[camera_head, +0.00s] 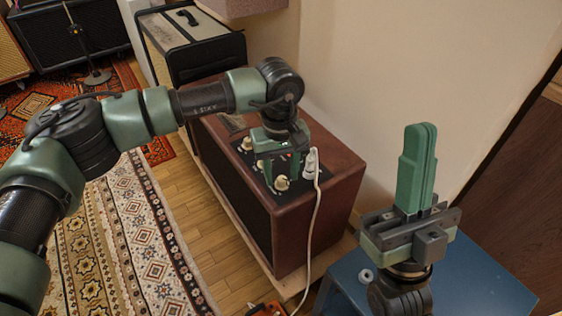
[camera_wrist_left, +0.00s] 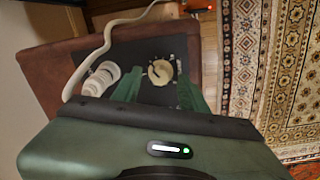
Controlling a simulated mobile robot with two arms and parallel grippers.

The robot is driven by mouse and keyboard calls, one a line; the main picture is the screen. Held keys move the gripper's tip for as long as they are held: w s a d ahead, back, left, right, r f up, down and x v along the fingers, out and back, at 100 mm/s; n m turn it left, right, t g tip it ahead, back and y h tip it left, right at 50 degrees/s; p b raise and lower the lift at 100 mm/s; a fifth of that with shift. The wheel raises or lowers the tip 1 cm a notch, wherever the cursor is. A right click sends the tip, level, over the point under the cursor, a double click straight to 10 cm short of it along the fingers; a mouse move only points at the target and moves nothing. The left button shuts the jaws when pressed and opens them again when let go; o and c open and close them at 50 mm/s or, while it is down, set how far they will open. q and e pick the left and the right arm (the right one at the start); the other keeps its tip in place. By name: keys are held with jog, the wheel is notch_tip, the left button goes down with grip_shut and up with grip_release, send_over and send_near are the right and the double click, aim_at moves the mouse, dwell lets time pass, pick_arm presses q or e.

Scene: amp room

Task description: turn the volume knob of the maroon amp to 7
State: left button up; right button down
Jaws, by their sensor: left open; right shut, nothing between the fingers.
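Cream knobs sit on the panel; the nearest knob (camera_head: 281,183) also shows in the left wrist view (camera_wrist_left: 160,72). I cannot read their labels or settings. My left gripper (camera_head: 281,170) is open above the panel, pointing down. In the left wrist view its fingers (camera_wrist_left: 158,92) stand to either side of the line to that knob; I cannot tell whether they touch it. My right gripper (camera_head: 421,128) is shut and empty, pointing up at the right.
A white plug (camera_head: 310,164) with a cable stands in the panel close beside the left fingers; it also shows in the left wrist view (camera_wrist_left: 100,79). A blue surface (camera_head: 465,285) lies below the right gripper. Another amp (camera_head: 190,45) stands behind. A patterned rug (camera_head: 140,240) covers the floor at left.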

aim_at(280, 178)
pick_arm(q)
notch_tip(280, 178, up, 7)
jog(key=shift+a+f+p, duration=0.1)
jog(key=shift+f+p, duration=0.05)
jog(key=shift+p, duration=0.75)
jog(key=shift+r, duration=0.3)
pick_arm(e)
jog(key=w+a+f+g+h, duration=0.1)
jog(key=w+f+g+h, duration=0.1)
jog(key=w+f+g, duration=0.3)
jog(key=shift+w+a, duration=0.15)
jog(key=shift+w, duration=1.35)
jog(key=shift+f, duration=0.1)
